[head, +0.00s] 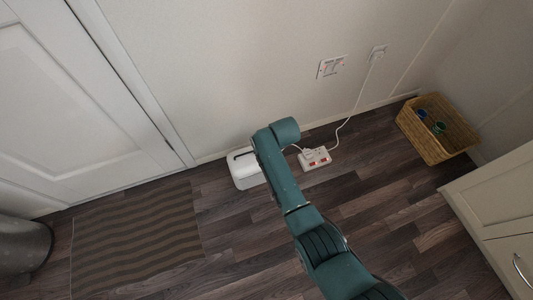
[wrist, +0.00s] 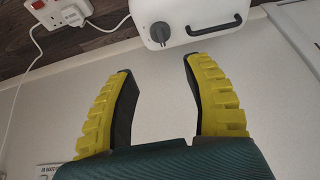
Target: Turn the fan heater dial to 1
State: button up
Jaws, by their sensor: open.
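The white fan heater (head: 243,170) stands on the floor by the wall in the head view, partly hidden behind my arm. In the wrist view the heater (wrist: 205,14) is at the top, with a dark grey dial (wrist: 160,32) on its face. The dial's setting marks are too small to read. My gripper (wrist: 157,68) is open and empty, its two yellow-backed fingers pointing towards the heater. The dial lies just beyond the fingertips in the picture, and roughly between them; no contact shows. In the head view the gripper is hidden by my arm.
A white extension socket (head: 314,158) with red switches lies on the floor right of the heater, its cable (head: 352,112) running up to a wall socket (head: 378,52). A wicker basket (head: 451,149) stands at the right. A striped mat (head: 135,240) lies at the left.

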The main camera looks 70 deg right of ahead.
jog(key=b+x, duration=1)
jog(key=x, duration=0.3)
jog(key=shift+f+b, duration=0.2)
jog(key=shift+b, duration=0.1)
jog(key=shift+w+d+f+b, duration=0.1)
jog(key=shift+f+b, duration=0.2)
jog(key=shift+b, duration=0.1)
jog(key=shift+w+d+f+b, duration=0.1)
jog(key=shift+w+f+b, duration=0.05)
jog(key=shift+f+b, duration=0.2)
jog(key=shift+r, duration=0.1)
grip_shut()
